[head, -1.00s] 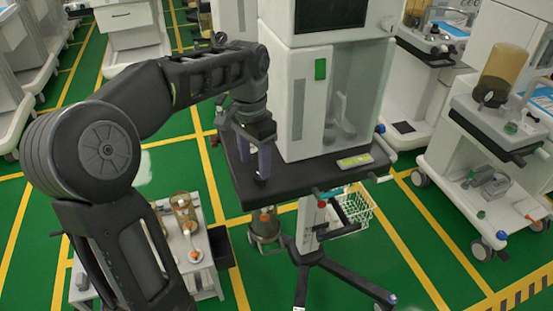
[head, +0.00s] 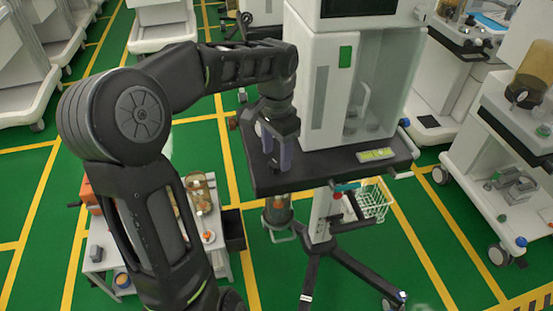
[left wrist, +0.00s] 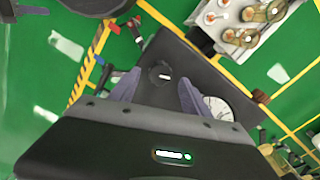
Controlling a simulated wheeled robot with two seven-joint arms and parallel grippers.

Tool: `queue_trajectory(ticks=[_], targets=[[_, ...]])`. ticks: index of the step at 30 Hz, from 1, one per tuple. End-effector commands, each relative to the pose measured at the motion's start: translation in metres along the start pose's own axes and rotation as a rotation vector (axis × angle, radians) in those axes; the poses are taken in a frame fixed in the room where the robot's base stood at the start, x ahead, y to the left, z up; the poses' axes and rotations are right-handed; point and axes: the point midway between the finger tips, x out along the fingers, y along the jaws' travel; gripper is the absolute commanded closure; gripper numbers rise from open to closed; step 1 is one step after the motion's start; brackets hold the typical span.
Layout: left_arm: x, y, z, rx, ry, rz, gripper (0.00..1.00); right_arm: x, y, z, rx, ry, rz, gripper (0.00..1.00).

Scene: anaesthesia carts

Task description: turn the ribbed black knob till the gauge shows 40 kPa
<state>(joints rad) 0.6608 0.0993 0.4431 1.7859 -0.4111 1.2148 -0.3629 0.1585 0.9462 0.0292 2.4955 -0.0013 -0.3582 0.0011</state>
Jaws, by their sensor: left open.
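The black knob (left wrist: 160,75), with a short white mark, sits on the dark shelf of the cart in the left wrist view. A round white gauge (left wrist: 219,108) lies beside it on the right, partly covered by my right-hand finger. Its needle and numbers are too small to read. My left gripper (head: 277,158) is open, its two fingers on either side of the knob in the left wrist view (left wrist: 158,80). I cannot tell whether they touch it. My right gripper is not in view.
The dark shelf (head: 330,170) carries a tall white cabinet (head: 315,75) close to the right of my gripper, and a yellow-green display strip (head: 376,155). A small white table with amber jars (head: 202,190) stands below left. Other carts stand right, with green floor between.

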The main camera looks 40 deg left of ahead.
Motion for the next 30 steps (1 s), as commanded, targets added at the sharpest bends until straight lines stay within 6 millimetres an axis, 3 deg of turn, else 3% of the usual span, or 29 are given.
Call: queue_trajectory(ticks=[6, 15, 30], targets=[[0.025, 0.000, 0.000, 0.000, -0.001, 0.000, 0.45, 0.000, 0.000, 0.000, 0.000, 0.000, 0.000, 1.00], [0.027, 0.000, 0.000, 0.000, 0.000, 0.000, 0.45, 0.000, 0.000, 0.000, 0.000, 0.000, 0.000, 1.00], [0.027, 0.000, 0.000, 0.000, 0.000, 0.000, 0.85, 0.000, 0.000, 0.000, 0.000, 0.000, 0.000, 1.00]])
